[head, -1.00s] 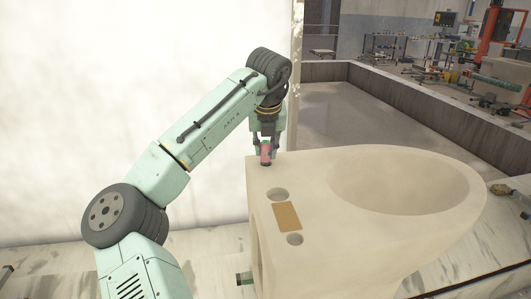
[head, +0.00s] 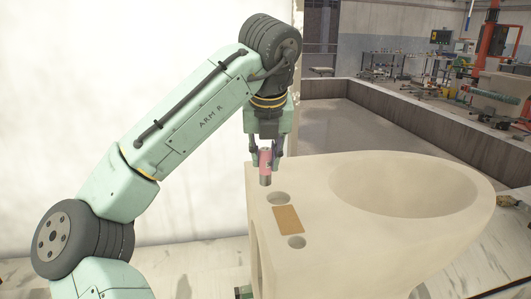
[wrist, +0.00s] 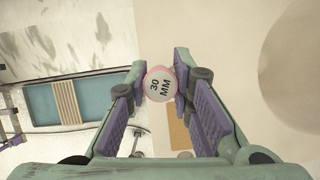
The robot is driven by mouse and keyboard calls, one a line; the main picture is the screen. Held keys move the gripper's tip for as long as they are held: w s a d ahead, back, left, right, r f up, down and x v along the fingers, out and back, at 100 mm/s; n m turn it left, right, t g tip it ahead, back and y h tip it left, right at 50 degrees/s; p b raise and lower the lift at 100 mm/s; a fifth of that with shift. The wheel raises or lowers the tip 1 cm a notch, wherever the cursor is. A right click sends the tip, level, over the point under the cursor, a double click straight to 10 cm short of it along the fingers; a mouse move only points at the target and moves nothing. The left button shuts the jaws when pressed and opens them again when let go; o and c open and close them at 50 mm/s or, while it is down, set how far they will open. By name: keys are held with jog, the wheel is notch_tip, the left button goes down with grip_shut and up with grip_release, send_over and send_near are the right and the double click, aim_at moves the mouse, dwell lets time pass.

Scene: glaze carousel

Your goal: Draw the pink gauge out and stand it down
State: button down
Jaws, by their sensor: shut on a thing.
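The pink gauge (head: 265,160) is held upright between the fingers of my gripper (head: 267,153). Its grey lower end shows below the pink part, over the back left of the pale cast body (head: 325,255). I cannot tell whether that end touches the surface or hangs just above it. In the wrist view, the gauge's white top (wrist: 160,86), marked "30 MM" with a pink rim, sits between the two fingertips (wrist: 162,80). A round hole (head: 279,198) is in the top, nearer than the gauge, and a smaller hole (head: 297,242) is further forward.
A tan rectangular pad (head: 288,219) lies between the two holes. A wide shallow bowl (head: 405,190) fills the right of the cast body. A low-walled pit (head: 375,125) is behind, and a white wall is at left.

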jog(key=shift+s+r+p, duration=1.9)
jog(key=shift+r+p, duration=0.3)
jog(key=shift+p, duration=0.3)
jog(key=shift+f, duration=0.15)
